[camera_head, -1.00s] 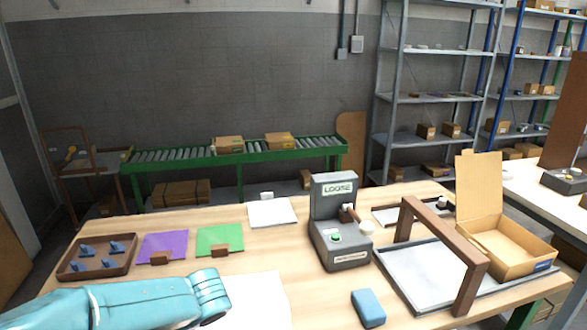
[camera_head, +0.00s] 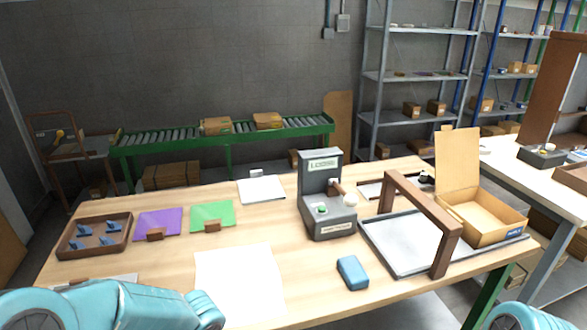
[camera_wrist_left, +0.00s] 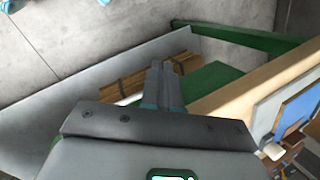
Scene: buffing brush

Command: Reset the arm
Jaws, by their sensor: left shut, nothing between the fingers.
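In the head view my left arm, a teal link, comes in at the lower left in front of the table's near edge, and its gripper is out of that view. In the left wrist view my left gripper (camera_wrist_left: 162,84) is shut and empty, its two grey fingers together. The wooden table's edge (camera_wrist_left: 225,97) lies to the right of the fingers. Part of my right arm, also teal, shows at the bottom right corner of the head view. My right gripper is not in view.
On the table (camera_head: 175,265) stand a grey machine marked LOOSE (camera_head: 325,195), a blue block (camera_head: 352,272), a brown tray (camera_head: 95,237) with blue pieces, a grey tray (camera_head: 400,255) under a brown frame (camera_head: 425,208), and an open cardboard box (camera_head: 485,220). A white sheet (camera_head: 240,280) lies flat.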

